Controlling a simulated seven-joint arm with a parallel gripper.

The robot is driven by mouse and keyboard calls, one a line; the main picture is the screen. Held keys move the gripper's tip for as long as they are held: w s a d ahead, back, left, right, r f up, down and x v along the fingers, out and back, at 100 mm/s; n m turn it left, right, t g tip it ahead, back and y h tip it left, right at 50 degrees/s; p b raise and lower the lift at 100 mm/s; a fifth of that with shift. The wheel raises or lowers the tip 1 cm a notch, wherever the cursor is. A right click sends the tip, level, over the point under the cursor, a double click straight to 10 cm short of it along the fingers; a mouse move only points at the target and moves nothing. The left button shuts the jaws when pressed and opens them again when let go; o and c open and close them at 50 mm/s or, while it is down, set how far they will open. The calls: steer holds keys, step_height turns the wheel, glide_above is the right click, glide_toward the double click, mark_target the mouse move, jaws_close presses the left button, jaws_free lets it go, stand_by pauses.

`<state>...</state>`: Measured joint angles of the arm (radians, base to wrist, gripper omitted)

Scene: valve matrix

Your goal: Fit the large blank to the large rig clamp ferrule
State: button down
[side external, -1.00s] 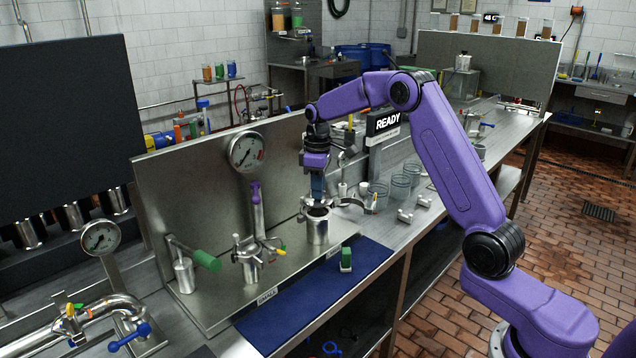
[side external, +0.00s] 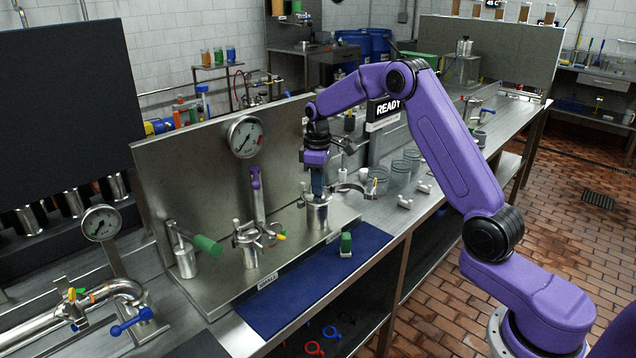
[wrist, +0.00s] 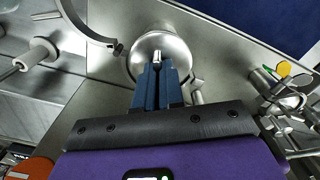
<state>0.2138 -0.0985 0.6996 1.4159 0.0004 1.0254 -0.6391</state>
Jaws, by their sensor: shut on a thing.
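The large rig clamp ferrule (side external: 317,217) is an upright steel cylinder on the steel plate. Its open clamp band (side external: 352,188) stands out to the right, and it also shows in the wrist view as a dark curved arm (wrist: 82,25). My gripper (side external: 317,190) points down over the ferrule with its blue fingers shut. In the wrist view the fingers (wrist: 158,72) grip a small steel knob on the round steel large blank (wrist: 172,45). The blank lies over the ferrule's mouth and hides it. I cannot tell whether it is fully seated.
A pressure gauge (side external: 245,137) is behind. A green block (side external: 346,244) sits on the blue mat (side external: 300,290), which is otherwise clear. Glass jars (side external: 400,172) stand to the right.

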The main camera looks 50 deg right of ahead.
stand_by(0.3)
steer(key=c, duration=1.2)
jaws_free()
steer(key=shift+o, duration=0.2)
step_height(320, 180, up, 18)
steer(key=shift+f, duration=0.25)
steer(key=s+a+f+n, duration=0.2)
steer(key=s+a, duration=0.7)
steer(key=s+a+f+n, duration=0.2)
steer(key=s+a, duration=0.6)
steer(key=s, duration=0.2)
steer(key=s+d+f+n, duration=0.1)
steer(key=s+d+f, duration=0.1)
steer(key=s, duration=0.9)
steer(key=s+d+f+n, duration=0.1)
steer(key=s+f, duration=0.4)
steer(key=s, duration=0.6)
steer(key=shift+s+d+f+n, duration=0.25)
steer(key=shift+s+d+n, duration=0.05)
steer(key=shift+s+d, duration=0.05)
